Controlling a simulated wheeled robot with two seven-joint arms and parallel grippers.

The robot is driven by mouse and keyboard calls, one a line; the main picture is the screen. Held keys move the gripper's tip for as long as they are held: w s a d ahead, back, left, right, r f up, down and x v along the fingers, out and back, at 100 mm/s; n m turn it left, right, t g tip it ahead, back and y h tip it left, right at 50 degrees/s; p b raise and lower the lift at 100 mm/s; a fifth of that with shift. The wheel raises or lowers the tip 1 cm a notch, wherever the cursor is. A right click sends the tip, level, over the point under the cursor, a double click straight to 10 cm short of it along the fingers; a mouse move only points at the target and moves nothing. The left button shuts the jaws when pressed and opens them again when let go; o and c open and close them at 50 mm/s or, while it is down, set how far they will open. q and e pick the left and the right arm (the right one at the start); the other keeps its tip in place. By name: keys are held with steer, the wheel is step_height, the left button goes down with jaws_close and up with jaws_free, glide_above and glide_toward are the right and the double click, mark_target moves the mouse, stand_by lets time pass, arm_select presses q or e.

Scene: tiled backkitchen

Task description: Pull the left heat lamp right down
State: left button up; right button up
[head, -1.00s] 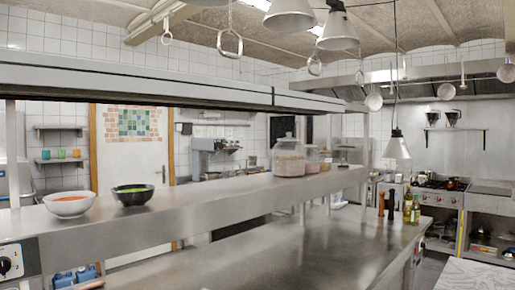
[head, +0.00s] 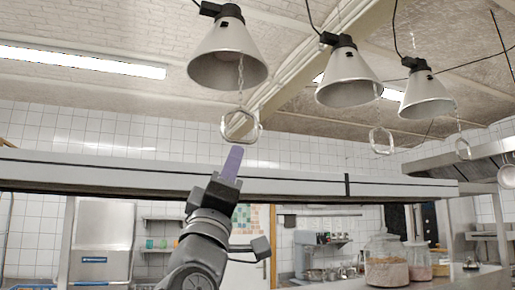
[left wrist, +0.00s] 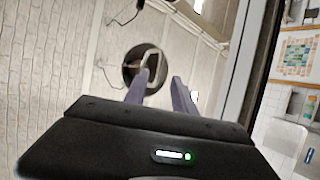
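The left heat lamp (head: 228,60) is a pale grey cone hanging from the ceiling at the top. A chain runs from it to a metal pull handle (head: 253,138), a ring-like loop. My right gripper is not in view.
Two more lamps, a middle one (head: 347,80) and a right one (head: 426,98), hang to the right with their own handles. A long steel shelf edge (head: 300,184) runs across behind my arm. Glass jars (head: 387,262) stand at the lower right.

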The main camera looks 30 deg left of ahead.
mark_target(238, 143)
arm_select(q)
steer(key=shift+h, duration=0.3)
steer(key=p+x, duration=0.5)
steer(key=x, duration=0.2)
steer(key=shift+a+r, duration=0.2)
steer(key=shift+r, duration=0.15)
jaws_close()
stand_by(1.2)
